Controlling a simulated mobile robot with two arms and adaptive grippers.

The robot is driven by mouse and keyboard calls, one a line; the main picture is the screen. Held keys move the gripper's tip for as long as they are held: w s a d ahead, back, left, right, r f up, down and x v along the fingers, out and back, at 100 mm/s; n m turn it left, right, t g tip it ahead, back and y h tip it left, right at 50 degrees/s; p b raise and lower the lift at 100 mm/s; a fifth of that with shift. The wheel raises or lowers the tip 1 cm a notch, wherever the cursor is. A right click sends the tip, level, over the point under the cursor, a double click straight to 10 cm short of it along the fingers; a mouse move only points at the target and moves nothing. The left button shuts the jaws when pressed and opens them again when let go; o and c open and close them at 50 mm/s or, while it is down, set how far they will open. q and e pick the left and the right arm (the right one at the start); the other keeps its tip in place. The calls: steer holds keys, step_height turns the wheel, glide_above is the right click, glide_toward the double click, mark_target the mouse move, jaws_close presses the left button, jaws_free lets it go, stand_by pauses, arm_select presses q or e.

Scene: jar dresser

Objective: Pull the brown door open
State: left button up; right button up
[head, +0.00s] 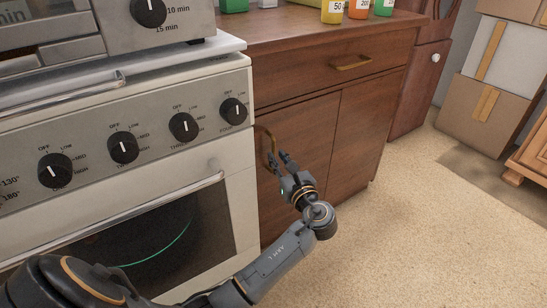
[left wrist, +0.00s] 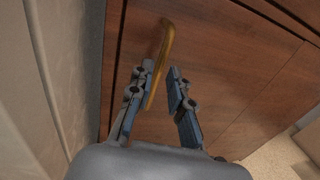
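The brown door (head: 310,128) is the left door of the wooden dresser, below the drawer, and it looks closed. Its curved brass handle (head: 270,142) stands upright near the door's left edge. My left gripper (head: 283,160) is at the handle, in front of the door. In the left wrist view, the gripper (left wrist: 157,88) is open, with its two fingers apart. The handle (left wrist: 162,55) reaches down between the fingertips, close to the left finger; I cannot tell whether they touch. My right gripper is not in view.
A white stove (head: 240,185) stands close against the dresser's left side. A drawer with a brass pull (head: 351,63) is above the doors. Coloured jars (head: 333,10) stand on top. Cardboard boxes (head: 480,110) are at the far right. The carpet (head: 400,240) in front is clear.

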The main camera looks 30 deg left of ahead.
mark_target(274, 152)
arm_select(q)
steer(key=shift+b+x, duration=0.55)
steer(key=shift+x, duration=1.55)
jaws_close()
